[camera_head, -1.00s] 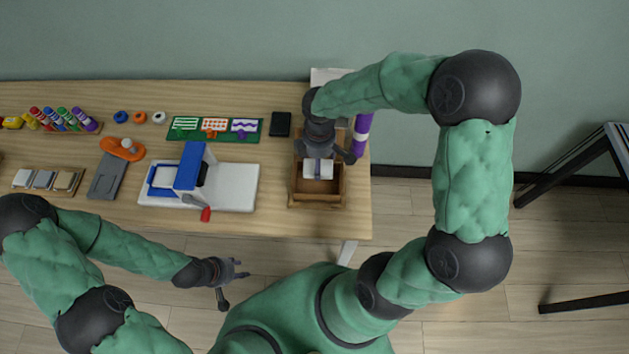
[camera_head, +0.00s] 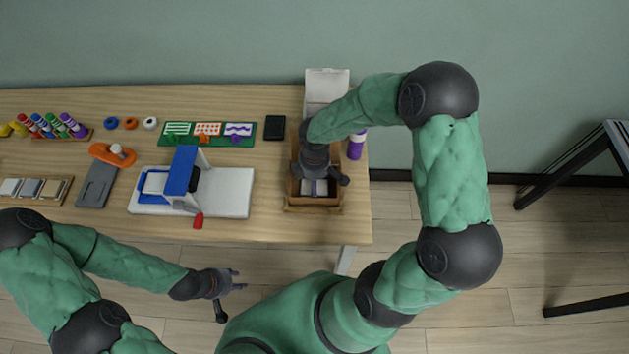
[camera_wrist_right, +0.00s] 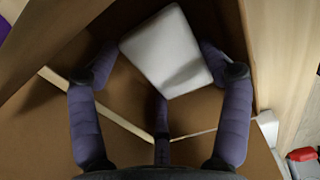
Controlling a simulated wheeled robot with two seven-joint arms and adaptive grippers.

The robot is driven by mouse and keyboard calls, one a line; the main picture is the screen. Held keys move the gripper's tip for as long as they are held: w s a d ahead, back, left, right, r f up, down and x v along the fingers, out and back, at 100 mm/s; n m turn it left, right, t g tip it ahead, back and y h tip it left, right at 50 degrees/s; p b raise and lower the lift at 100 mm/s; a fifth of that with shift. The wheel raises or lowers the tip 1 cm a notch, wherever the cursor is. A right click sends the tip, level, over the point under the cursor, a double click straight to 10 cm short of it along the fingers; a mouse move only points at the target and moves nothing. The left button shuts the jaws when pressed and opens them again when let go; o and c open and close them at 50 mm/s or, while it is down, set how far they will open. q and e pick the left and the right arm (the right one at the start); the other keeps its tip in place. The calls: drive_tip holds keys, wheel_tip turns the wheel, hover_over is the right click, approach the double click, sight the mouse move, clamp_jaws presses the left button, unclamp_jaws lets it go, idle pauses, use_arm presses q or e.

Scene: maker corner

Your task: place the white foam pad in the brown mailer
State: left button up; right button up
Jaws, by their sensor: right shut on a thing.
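The white foam pad (camera_head: 318,188) is between the fingers of my right gripper (camera_head: 322,180), which is shut on it inside the open brown mailer (camera_head: 315,208). In the right wrist view the pad (camera_wrist_right: 165,52) sits tilted among the dark purple fingers of the right gripper (camera_wrist_right: 162,75), with the brown walls and floor of the mailer (camera_wrist_right: 40,125) around and below it. I cannot tell whether the pad touches the mailer's floor. My left gripper (camera_head: 232,281) is empty with its fingers apart, in front of the table and away from the mailer.
A white panel (camera_head: 327,87) stands behind the mailer, and a purple bottle (camera_head: 356,147) is close to its right. A black box (camera_head: 275,127) and a blue-and-white press (camera_head: 185,172) on a white base are to the left. The table (camera_head: 280,225) ends just right of the mailer.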

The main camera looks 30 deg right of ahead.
drive_tip(key=o, duration=0.5)
drive_tip(key=shift+f, duration=0.1)
drive_tip(key=shift+c, duration=0.2)
wheel_tip(320, 180, up, 12)
drive_tip(key=p, duration=0.4)
